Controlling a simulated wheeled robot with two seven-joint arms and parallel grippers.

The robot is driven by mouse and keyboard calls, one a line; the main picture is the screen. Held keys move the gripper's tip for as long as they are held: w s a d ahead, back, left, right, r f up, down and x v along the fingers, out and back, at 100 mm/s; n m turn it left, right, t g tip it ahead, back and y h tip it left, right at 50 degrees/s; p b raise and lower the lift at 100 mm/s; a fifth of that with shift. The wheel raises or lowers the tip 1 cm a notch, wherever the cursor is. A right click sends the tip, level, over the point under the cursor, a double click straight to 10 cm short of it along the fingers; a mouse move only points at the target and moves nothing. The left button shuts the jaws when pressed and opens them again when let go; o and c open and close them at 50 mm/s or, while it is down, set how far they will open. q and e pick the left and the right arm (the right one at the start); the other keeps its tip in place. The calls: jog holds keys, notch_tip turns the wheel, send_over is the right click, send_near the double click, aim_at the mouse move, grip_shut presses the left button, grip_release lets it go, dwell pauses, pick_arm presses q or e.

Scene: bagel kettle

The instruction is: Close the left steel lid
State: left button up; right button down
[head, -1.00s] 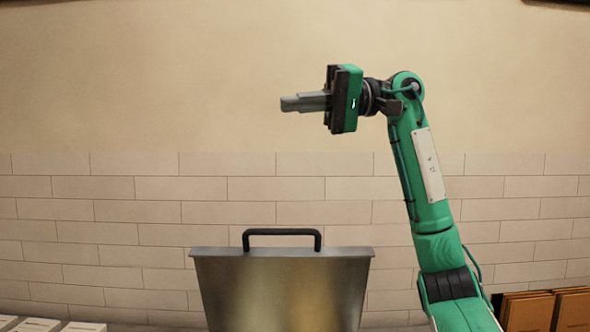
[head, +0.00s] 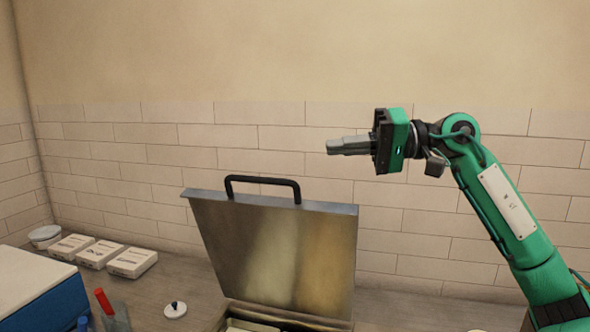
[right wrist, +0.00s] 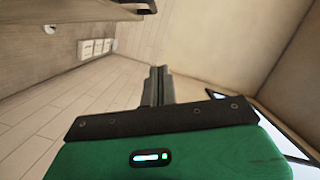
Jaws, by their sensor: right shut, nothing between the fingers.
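The steel lid (head: 275,250) stands open and upright in the head view, tilted slightly, with a black handle (head: 262,182) along its top edge. It rises from the back of a steel vessel whose rim (head: 285,314) shows at the bottom of the picture. My right gripper (head: 330,147) is above and to the right of the handle, pointing left, shut and empty, apart from the lid. In the right wrist view its fingers (right wrist: 157,85) are together. My left gripper is not in view.
White boxes (head: 102,254) and a small tub (head: 44,236) stand along the wall at left. A blue box with a white top (head: 35,285), a red-handled tool (head: 104,302) and a small white round piece with a black knob (head: 175,309) are nearer. The counter right of the lid is mostly clear.

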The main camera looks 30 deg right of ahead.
jog(key=w+a+f+p, duration=0.1)
jog(key=a+p, duration=0.1)
jog(key=a, duration=0.1)
jog(key=w+a+f+p, duration=0.1)
jog(key=a+p, duration=0.2)
jog(key=a, duration=0.1)
jog(key=w+a+f+p, duration=0.1)
jog(key=a+p, duration=0.2)
jog(key=a, duration=0.1)
jog(key=shift+w, duration=0.4)
jog(key=shift+a+f, duration=0.15)
jog(key=shift+a, duration=0.05)
